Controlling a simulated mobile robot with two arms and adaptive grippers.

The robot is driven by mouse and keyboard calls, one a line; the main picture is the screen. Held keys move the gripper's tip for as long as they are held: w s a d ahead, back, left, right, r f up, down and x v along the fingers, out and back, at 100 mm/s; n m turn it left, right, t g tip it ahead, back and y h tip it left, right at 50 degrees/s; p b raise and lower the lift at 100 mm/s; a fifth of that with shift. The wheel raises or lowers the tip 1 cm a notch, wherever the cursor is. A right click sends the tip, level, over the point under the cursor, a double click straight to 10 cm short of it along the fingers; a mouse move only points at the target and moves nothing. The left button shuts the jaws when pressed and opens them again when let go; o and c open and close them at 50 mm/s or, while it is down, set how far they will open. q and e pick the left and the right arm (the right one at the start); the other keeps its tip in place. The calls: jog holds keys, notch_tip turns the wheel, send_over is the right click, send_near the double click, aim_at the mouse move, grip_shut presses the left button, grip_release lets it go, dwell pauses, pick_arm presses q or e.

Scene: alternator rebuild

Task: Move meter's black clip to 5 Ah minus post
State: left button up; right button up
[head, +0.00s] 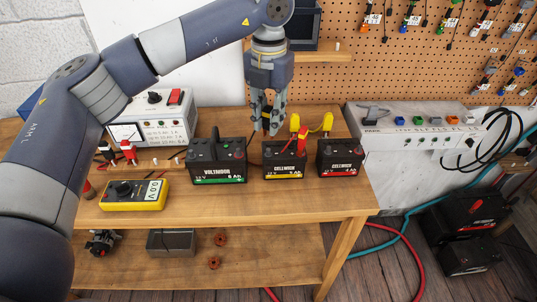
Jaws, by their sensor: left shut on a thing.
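My left gripper (267,128) points down over the back left corner of the middle battery (284,163). It is shut on a small dark thing, apparently the meter's black clip, mostly hidden by the fingers; I cannot tell whether it touches the post. The middle battery has a yellow stripe; its Ah figure is too small to read surely. A red clip (302,139) stands on its right side. The yellow meter (134,194) lies at the left front of the bench and shows about 0.0 V. My right gripper is not in view.
A green-striped battery (218,166) with an upright black clip (215,140) stands left, a red-striped battery (340,160) right. Yellow clips (322,123) rise behind. A charger box (160,122) and a wooden block with clips stand behind the meter. The bench front (270,205) is clear.

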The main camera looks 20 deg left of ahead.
aim_at(269, 107)
pick_arm(q)
jog(key=shift+f+b, duration=0.6)
jog(key=shift+f, duration=0.95)
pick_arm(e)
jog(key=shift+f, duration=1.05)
pick_arm(q)
jog(key=shift+w+f+b, duration=0.1)
jog(key=shift+f+b, duration=0.7)
jog(key=shift+f, duration=0.4)
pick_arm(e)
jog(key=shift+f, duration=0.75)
pick_arm(q)
jog(key=o, duration=0.8)
jog(key=shift+o, duration=0.2)
notch_tip(269, 107, up, 9)
jog(key=p, duration=0.5)
jog(key=shift+f+p, duration=0.1)
jog(key=shift+p, duration=0.3)
jog(key=shift+f, duration=0.1)
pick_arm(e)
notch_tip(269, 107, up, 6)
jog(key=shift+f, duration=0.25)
